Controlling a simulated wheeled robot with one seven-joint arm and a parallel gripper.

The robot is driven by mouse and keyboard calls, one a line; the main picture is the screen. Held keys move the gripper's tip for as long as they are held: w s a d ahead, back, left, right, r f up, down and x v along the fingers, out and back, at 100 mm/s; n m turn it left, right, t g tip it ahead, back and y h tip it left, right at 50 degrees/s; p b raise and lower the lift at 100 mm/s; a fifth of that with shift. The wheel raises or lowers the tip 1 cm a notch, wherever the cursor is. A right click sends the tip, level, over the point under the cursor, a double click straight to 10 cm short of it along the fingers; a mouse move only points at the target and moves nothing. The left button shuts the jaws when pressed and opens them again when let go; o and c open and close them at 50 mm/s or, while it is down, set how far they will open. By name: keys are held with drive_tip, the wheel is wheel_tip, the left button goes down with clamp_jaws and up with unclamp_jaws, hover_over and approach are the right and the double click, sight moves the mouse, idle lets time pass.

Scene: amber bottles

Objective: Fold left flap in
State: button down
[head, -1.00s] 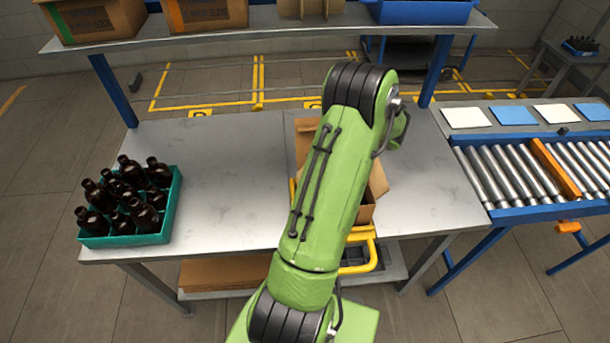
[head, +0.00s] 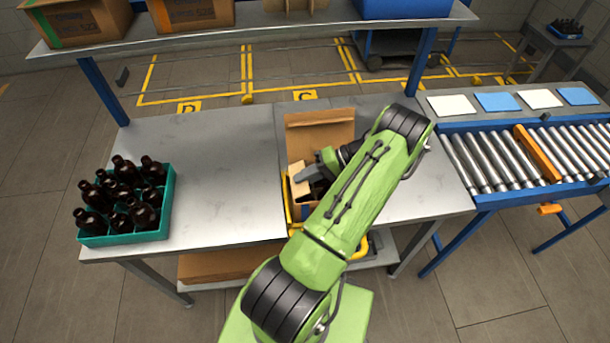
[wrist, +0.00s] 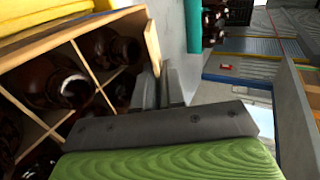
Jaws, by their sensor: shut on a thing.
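The open cardboard box (head: 303,212) stands on the table, partly hidden behind my arm. Its back flap (head: 320,132) stands out towards the far side. The left flap (head: 299,186) shows as a short tan piece at the box's left side. My gripper (head: 312,170) is at that flap. In the wrist view, my gripper (wrist: 165,85) is shut on the left flap (wrist: 153,47), which shows as a thin upright board beside the fingers. Inside the box, brown bottles (wrist: 50,75) sit between cardboard dividers (wrist: 92,68). The right flap is hidden in the head view.
A teal crate (head: 165,218) of amber bottles stands on the table's left side. The table (head: 225,165) is bare between crate and box. A roller conveyor (head: 500,160) is at the right. A shelf (head: 250,20) with boxes runs above the back.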

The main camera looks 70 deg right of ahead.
drive_tip(key=c, duration=1.3)
unclamp_jaws()
drive_tip(key=p+v, duration=0.2)
drive_tip(key=v, duration=1.3)
drive_tip(key=shift+s+r, duration=0.25)
